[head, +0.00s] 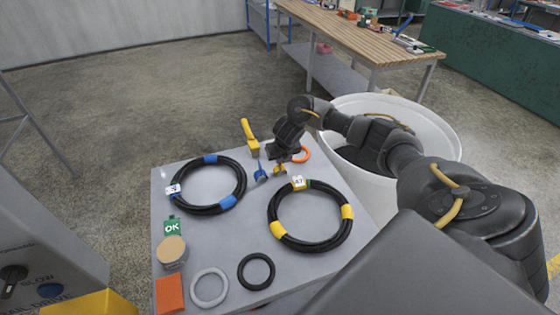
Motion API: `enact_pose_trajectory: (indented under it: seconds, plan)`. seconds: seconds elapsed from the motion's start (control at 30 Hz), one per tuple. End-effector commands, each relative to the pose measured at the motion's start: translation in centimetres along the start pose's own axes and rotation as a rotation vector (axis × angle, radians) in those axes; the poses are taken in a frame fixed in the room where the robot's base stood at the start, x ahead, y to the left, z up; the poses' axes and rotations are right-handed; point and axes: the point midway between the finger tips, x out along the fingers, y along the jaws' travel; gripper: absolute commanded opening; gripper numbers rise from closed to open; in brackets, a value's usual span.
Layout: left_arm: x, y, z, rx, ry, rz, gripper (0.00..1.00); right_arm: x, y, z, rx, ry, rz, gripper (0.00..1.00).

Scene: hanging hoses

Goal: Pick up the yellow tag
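A small yellow piece, which looks like the yellow tag (280,171), is at the far edge of the grey table (240,258). My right gripper (281,160) points down directly over it and partly hides it. I cannot tell whether the fingers touch the tag or are open or shut. A similar blue tag (261,174) lies just left of it. My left gripper is not in view.
A hose coil with blue bands (208,158) lies left, one with yellow bands (346,212) right. An orange ring (301,154) lies beside the gripper. A yellow-handled tool (249,135) is at the far edge. A white bin (440,128) stands right.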

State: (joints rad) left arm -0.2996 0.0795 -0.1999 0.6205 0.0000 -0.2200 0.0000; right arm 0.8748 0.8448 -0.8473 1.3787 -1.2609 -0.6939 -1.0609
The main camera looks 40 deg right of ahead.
Motion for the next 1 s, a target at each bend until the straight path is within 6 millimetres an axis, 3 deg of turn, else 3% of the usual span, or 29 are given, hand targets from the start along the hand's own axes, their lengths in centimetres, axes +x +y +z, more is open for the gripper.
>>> enact_pose_trajectory:
  seconds: [0.27,0.47,0.5,0.77,1.0]
  plan:
    - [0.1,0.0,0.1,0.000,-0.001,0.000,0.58,-0.3,0.0,0.2,0.000,-0.002,0.001,0.00]
    - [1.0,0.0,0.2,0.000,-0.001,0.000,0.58,-2.1,0.1,1.1,-0.001,-0.004,0.004,0.00]
    - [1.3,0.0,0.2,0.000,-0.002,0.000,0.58,-2.9,0.1,1.4,-0.001,-0.006,0.004,0.00]
    - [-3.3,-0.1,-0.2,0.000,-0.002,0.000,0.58,-10.9,2.0,-0.1,-0.008,-0.007,0.002,0.00]
    - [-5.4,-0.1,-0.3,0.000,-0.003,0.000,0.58,-14.7,4.2,-4.0,-0.009,-0.002,0.003,0.00]
